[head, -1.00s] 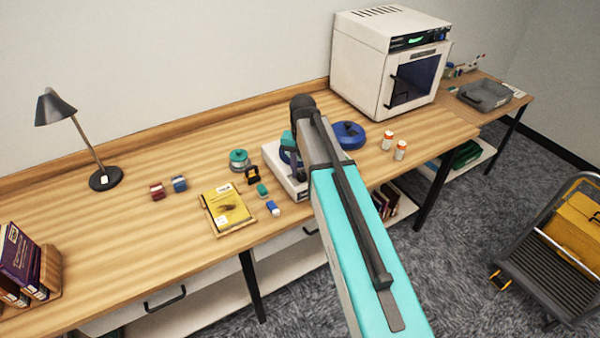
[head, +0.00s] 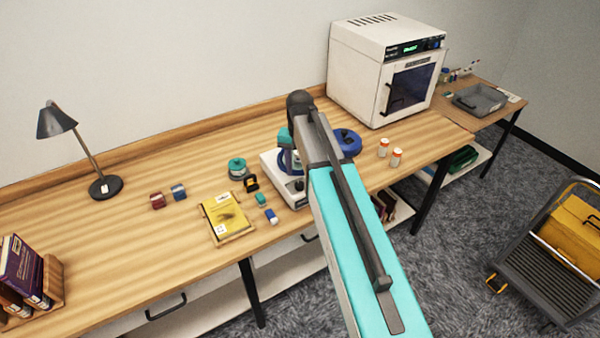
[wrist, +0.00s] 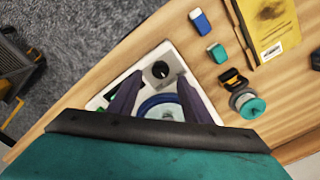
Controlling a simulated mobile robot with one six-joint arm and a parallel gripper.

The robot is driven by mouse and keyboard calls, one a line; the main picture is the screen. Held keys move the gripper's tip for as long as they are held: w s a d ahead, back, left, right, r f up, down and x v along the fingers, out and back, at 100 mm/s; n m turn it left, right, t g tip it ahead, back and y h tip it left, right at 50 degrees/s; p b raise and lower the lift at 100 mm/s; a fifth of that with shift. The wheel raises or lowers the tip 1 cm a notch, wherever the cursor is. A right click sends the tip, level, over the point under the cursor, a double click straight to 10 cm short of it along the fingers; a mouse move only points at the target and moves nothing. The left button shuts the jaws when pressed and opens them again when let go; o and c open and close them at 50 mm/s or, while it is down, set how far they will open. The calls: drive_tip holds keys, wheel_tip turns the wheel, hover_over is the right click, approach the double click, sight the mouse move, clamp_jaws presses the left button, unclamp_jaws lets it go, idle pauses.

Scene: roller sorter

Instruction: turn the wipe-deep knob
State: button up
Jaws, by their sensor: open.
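The white device (head: 272,168) stands on the bench, partly hidden behind my arm in the head view. In the wrist view its white body (wrist: 123,80) carries a black round knob (wrist: 161,69) on a grey square panel, with a blue round part (wrist: 163,106) behind. I cannot read a label, so I cannot confirm this is the wipe-deep knob. My gripper (wrist: 160,80) is open and empty; its two dark fingers point toward the knob, one on each side in the picture. I cannot tell how far above it they are.
A yellow book (head: 228,216), small teal (head: 261,199) and blue (head: 271,216) blocks, and a teal spool (head: 237,168) lie left of the device. Two orange-and-white bottles (head: 396,157) and a large white oven-like box (head: 388,70) stand to the right.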

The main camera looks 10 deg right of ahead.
sight(300, 184)
wheel_tip(300, 184, up, 9)
idle(0.5)
drive_tip(key=shift+s+f, duration=0.1)
drive_tip(key=shift+f, duration=0.05)
idle(0.4)
